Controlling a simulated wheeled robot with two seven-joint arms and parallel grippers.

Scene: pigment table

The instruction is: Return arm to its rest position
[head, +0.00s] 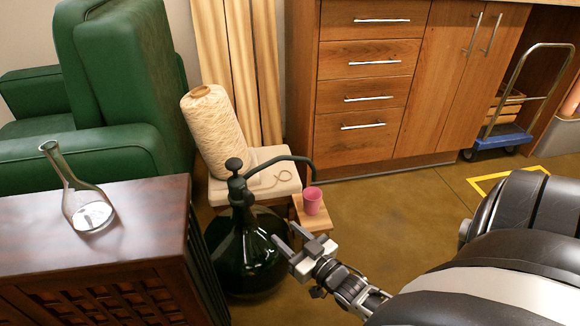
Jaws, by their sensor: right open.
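My right gripper (292,240) is open, with its fingers apart and nothing seen between them. It is in the lower middle of the head view, in front of the dark glass demijohn (245,262) as seen here. My right arm reaches in from the lower right. A pink cup (313,201) stands on a small wooden stand (316,226) just beyond the gripper, apart from it. The black pump (236,185) on the demijohn has a curved spout that ends above the cup. My left gripper does not show.
A dark wooden cabinet (100,215) at the left bears a glass flask (85,205) with pale contents. A cone of cream yarn (213,130) stands on a pale stool (263,185). Green armchairs (120,70), wooden drawers (365,80) and a blue cart (503,138) stand behind. Floor right of the stand is clear.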

